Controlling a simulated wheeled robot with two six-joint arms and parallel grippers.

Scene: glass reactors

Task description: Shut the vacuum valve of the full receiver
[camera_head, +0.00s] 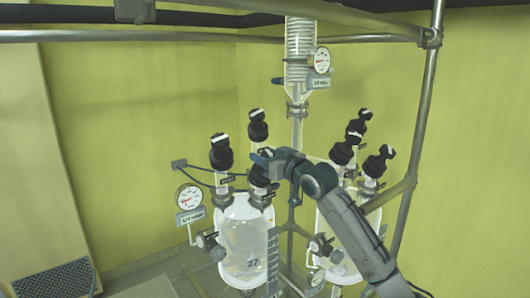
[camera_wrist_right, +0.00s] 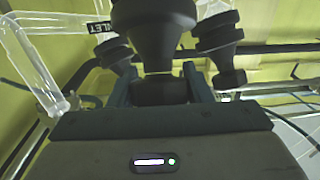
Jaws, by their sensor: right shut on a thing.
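Two glass receivers hang side by side in the head view, the left one (camera_head: 240,238) and the right one (camera_head: 338,228). The left one bears the number 27 and seems to hold clear liquid; I cannot tell the level in either. Several black valve knobs stand on their tops. My right gripper (camera_head: 262,160) reaches in from the right and is shut on a black valve knob (camera_head: 260,176) on the left receiver's right side. In the wrist view this knob (camera_wrist_right: 158,28) stands between the fingers (camera_wrist_right: 160,88). Its label is hidden. My left gripper is out of view.
Nearby are a back knob (camera_head: 258,127) and a left knob (camera_head: 221,152). A round gauge (camera_head: 188,197) stands left of the left receiver. A glass column with a coil (camera_head: 300,50) rises behind. Metal frame bars (camera_head: 424,120) run at the right and top.

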